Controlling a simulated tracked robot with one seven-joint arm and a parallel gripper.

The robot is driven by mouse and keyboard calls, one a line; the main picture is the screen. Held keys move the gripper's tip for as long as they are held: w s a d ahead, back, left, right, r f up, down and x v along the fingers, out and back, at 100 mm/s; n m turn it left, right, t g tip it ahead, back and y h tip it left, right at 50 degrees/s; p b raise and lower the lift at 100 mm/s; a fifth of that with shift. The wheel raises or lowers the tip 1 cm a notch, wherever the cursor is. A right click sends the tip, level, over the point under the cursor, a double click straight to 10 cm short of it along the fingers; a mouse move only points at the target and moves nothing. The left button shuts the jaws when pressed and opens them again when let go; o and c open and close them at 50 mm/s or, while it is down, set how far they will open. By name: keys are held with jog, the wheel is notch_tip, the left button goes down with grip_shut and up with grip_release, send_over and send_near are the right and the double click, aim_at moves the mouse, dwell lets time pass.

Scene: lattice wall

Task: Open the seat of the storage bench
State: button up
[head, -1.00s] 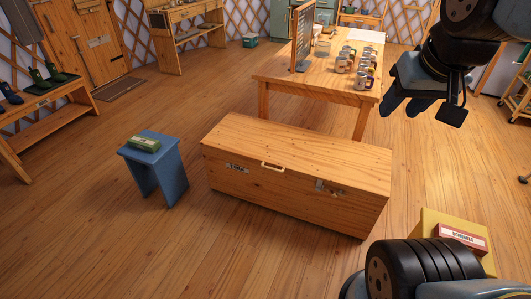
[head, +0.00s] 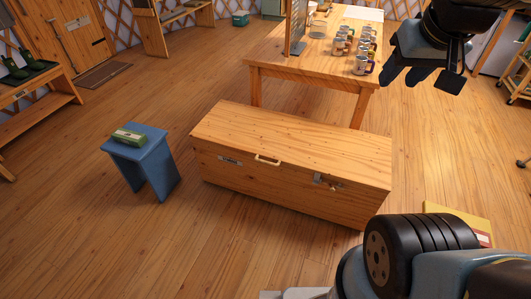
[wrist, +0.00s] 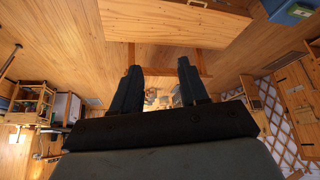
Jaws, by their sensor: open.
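The storage bench (head: 270,190) is a long wooden chest in the middle of the floor. Its seat (head: 295,142) is a flat lid and lies shut. A pale handle (head: 268,160) sits at the middle of the lid's front edge, and a metal latch (head: 328,181) is on the front toward the right. My gripper (head: 405,80) is open and empty, up at the right, well apart from the bench. In the wrist view my gripper (wrist: 158,82) shows two spread fingers, with the bench (wrist: 175,22) at the top.
A blue stool (head: 146,157) with a green box (head: 129,137) on it stands left of the bench. A wooden table (head: 290,68) with several mugs (head: 364,48) stands behind. A yellow box (head: 455,214) is at the right. The floor in front is clear.

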jog(key=w+a+f+n+t, duration=0.1)
jog(key=w+a+f+n, duration=0.2)
jog(key=w, duration=1.1)
jog(key=w+a+f+n+t, duration=0.15)
jog(key=w+f, duration=0.25)
jog(key=w, duration=1)
jog(key=w+a+f+n+t+y, duration=0.15)
jog(key=w+a+f+n, duration=0.25)
jog(key=w+f, duration=0.6)
jog(key=w+a+f+n+t, duration=0.1)
jog(key=w+a+f+n, duration=0.15)
jog(key=w+f, duration=0.5)
jog(key=n+t+y, duration=0.4)
jog(key=n+y, duration=0.2)
jog(key=n, duration=0.4)
send_near(266, 163)
jog(key=shift+h, duration=0.25)
jog(key=x, duration=1.1)
jog(key=shift+a+f, duration=0.1)
jog(key=shift+a, duration=0.1)
